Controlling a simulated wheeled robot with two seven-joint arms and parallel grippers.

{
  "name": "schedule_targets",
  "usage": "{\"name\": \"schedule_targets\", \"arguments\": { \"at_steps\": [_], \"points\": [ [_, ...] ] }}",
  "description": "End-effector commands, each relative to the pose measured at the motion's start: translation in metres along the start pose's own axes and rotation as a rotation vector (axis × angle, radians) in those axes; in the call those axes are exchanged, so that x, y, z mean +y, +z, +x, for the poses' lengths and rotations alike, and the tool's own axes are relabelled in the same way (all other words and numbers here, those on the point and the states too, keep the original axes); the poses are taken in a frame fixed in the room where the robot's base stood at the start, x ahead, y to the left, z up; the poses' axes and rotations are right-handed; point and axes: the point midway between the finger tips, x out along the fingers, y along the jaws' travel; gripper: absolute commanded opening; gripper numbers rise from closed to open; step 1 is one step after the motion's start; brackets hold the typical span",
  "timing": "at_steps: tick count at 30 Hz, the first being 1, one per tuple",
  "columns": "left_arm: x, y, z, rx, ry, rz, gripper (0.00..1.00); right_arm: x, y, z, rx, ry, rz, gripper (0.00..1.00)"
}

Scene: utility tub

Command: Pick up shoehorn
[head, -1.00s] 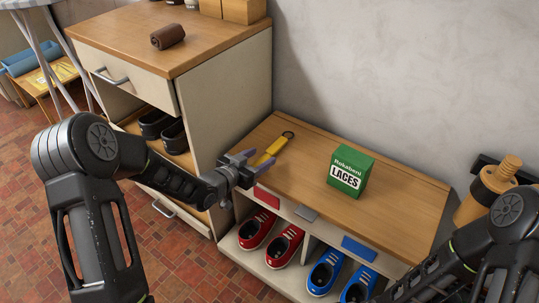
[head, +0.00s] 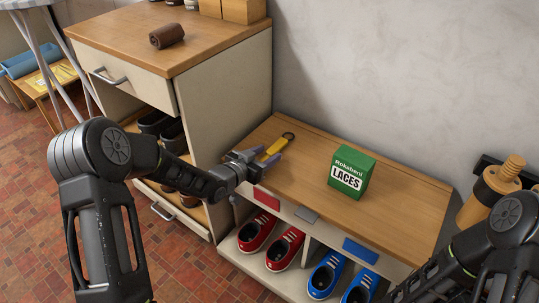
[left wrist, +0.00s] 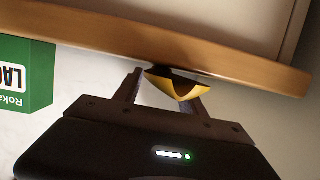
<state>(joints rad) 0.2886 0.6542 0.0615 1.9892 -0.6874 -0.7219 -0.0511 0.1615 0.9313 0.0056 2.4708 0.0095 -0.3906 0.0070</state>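The yellow shoehorn (head: 275,147) lies on the wooden top of the low shoe bench, at its left end. A dark ring shows at its far end. My left gripper (head: 259,160) is open at the shoehorn's near end, with its fingers apart on either side. In the left wrist view the shoehorn's curved yellow end (left wrist: 176,86) shows between the two separated fingers (left wrist: 165,92); I cannot tell if either finger touches it. My right arm comes in at the lower right, and its gripper is out of view.
A green laces box (head: 351,173) stands on the bench top (head: 400,205), right of the shoehorn. Red shoes (head: 284,248) and blue shoes (head: 326,274) sit in compartments below. A taller cabinet (head: 225,105) rises close on the left, with a wall behind.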

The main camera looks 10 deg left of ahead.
Motion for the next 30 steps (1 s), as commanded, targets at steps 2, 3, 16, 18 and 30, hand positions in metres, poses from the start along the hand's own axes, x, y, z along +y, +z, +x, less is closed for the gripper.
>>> {"name": "schedule_targets", "arguments": {
  "at_steps": [2, 3, 16, 18, 30],
  "points": [
    [0.0, 0.0, 0.0, 0.0, 0.0, 0.0, 0.41, 0.0, 0.0, 0.0, 0.0, 0.0, 0.0, 0.36],
    [0.0, 0.0, 0.0, 0.0, 0.0, 0.0, 0.37, 0.0, 0.0, 0.0, 0.0, 0.0, 0.0, 0.36],
    [0.0, 0.0, 0.0, 0.0, 0.0, 0.0, 0.02, 0.0, 0.0, 0.0, 0.0, 0.0, 0.0, 0.36],
    [0.0, 0.0, 0.0, 0.0, 0.0, 0.0, 0.0, 0.0, 0.0, 0.0, 0.0, 0.0, 0.0, 0.36],
    [0.0, -0.013, -0.004, 0.002, 0.0, 0.001, 0.0, -0.002, 0.0, -0.006, -0.002, 0.0, 0.0, 0.36]
  ]
}}
